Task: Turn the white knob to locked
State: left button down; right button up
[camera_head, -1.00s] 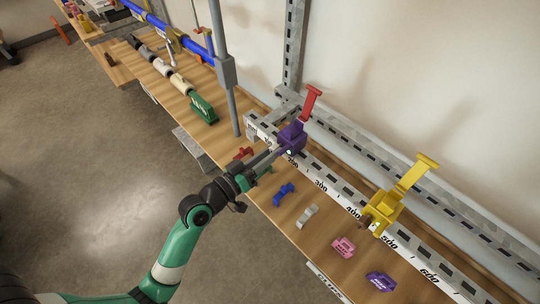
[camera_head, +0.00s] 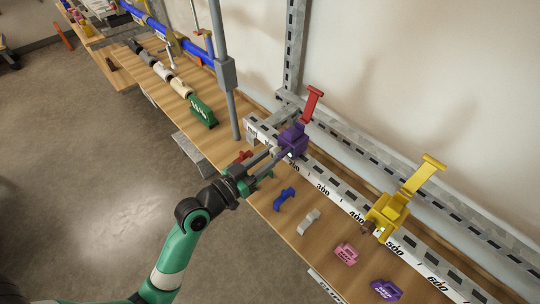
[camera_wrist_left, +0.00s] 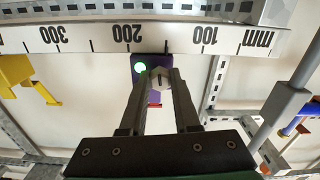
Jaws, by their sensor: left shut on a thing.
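A purple block (camera_head: 294,139) with a red upright lever (camera_head: 312,104) sits on the white scale rail near the 200 mark. My left gripper (camera_head: 279,153) reaches the block's front. In the left wrist view its two fingertips (camera_wrist_left: 160,74) are closed on either side of the knob, which they partly cover. I cannot read any lock marking. My right gripper is in neither view.
A yellow clamp (camera_head: 387,214) stands farther along the scale rail (camera_head: 335,187). Small blue (camera_head: 285,198), white (camera_head: 308,221), pink (camera_head: 346,253) and purple (camera_head: 386,289) pieces lie on the wooden bench in front. A grey post (camera_head: 226,75) rises left of the block.

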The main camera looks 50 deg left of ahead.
pick_arm(q)
jog(key=c, duration=0.6)
grip_release()
jog(key=shift+c, duration=0.2)
jog(key=s+d, duration=0.1)
jog(key=s, duration=1)
jog(key=shift+s, duration=0.3)
